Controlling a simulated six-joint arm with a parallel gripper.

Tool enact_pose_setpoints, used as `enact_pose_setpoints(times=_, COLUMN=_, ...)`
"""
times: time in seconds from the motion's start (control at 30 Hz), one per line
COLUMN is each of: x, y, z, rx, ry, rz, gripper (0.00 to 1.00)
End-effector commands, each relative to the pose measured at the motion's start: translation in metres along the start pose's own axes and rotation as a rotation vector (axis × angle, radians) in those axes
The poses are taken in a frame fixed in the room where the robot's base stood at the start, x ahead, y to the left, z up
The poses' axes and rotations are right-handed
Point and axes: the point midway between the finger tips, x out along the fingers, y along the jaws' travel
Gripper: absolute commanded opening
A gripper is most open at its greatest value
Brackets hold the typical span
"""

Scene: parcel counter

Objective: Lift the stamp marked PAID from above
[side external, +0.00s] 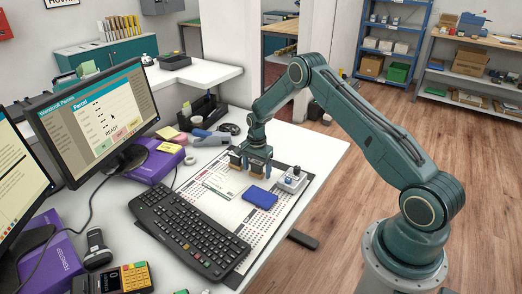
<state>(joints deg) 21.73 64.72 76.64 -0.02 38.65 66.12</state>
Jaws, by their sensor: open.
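My gripper (250,164) points down over the desk mat (284,219), its jaws apart. Dark, tan-edged shapes show at its fingertips, and I cannot tell whether they are finger parts or small stamps there. A small pale block with a dark knob (292,180) stands on the mat to the right of my gripper. No PAID marking is readable at this size, so I cannot tell which thing is the PAID stamp. A blue pad (260,198) lies in front of my gripper. A pale slip of paper (219,186) lies below and left of it.
A black keyboard (188,231) lies left of the mat. Monitors, one showing a parcel screen (112,115), stand on the left beside purple boxes (153,164). Tape, a stapler-like item (213,138) and a black holder (203,112) sit behind. The counter's right edge is close to the pale block.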

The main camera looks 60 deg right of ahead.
Motion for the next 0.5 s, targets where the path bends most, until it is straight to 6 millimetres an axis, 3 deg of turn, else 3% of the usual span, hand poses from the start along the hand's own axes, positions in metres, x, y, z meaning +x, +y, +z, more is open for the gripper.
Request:
enact_pose_setpoints(times=0.03, x=-0.0002, y=0.0000, z=0.0000, rx=0.000, ry=0.000, rz=0.000, gripper=0.76)
enact_pose_setpoints(times=0.27, x=-0.0002, y=0.0000, z=0.0000, rx=0.000, ry=0.000, rz=0.000, gripper=0.31)
enact_pose_setpoints(times=0.5, x=-0.0005, y=-0.0001, z=-0.0001, rx=0.000, ry=0.000, rz=0.000, gripper=0.30)
